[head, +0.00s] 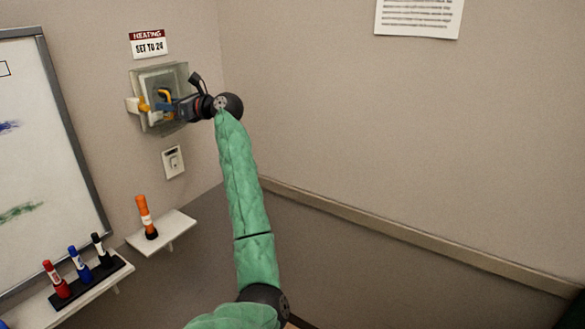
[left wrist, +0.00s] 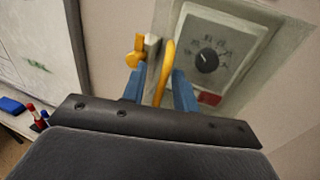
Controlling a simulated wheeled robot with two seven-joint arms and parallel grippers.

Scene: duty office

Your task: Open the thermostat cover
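The thermostat (head: 153,84) is on the left wall under the heating sign, with a clear cover (head: 181,72) over its front. In the left wrist view its dial (left wrist: 207,61) and a small red label show through the cover. A yellow bar handle (left wrist: 167,62) is on the cover, and a yellow latch piece (left wrist: 136,51) sits left of it. My left gripper (head: 164,103) is at the cover. Its blue fingers (left wrist: 160,88) stand on either side of the handle, with a visible gap at the left finger. My right gripper is not in view.
A sign (head: 149,45) reads "HEATING SET TO 24". A wall switch (head: 173,162) is below the thermostat. A whiteboard (head: 40,150) and several pens are at left. The right wall is mostly bare.

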